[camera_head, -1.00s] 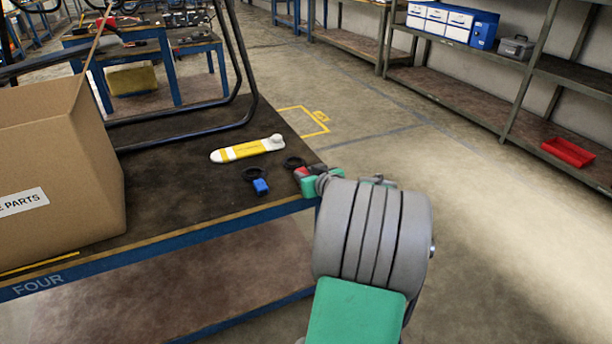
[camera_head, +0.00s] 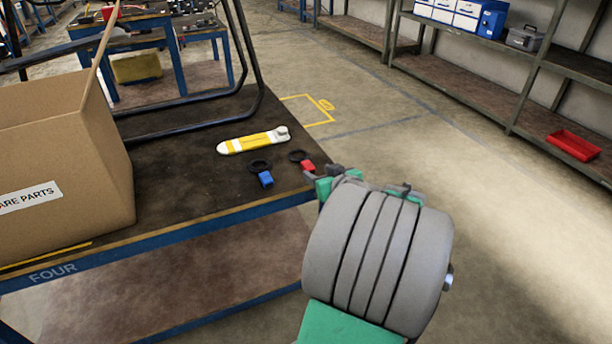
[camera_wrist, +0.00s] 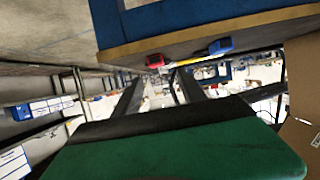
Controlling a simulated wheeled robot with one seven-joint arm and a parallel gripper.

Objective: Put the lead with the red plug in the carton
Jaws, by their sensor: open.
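The lead with the red plug (camera_head: 307,166) lies on the dark tabletop near its right edge, its black coil (camera_head: 297,155) just behind the plug. In the wrist view its red plug (camera_wrist: 154,61) shows at the table's edge, beside the blue plug (camera_wrist: 220,46). The open carton (camera_head: 60,165), labelled as spare parts, stands at the left of the table. My gripper (camera_head: 328,180) is open and empty, just right of the red plug and apart from it, at the table's edge. My arm hides part of it.
A lead with a blue plug (camera_head: 265,179) lies just left of the red one. A yellow and white drone arm (camera_head: 252,141) lies behind them. A black tubular frame (camera_head: 262,85) stands at the back. Floor to the right is clear.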

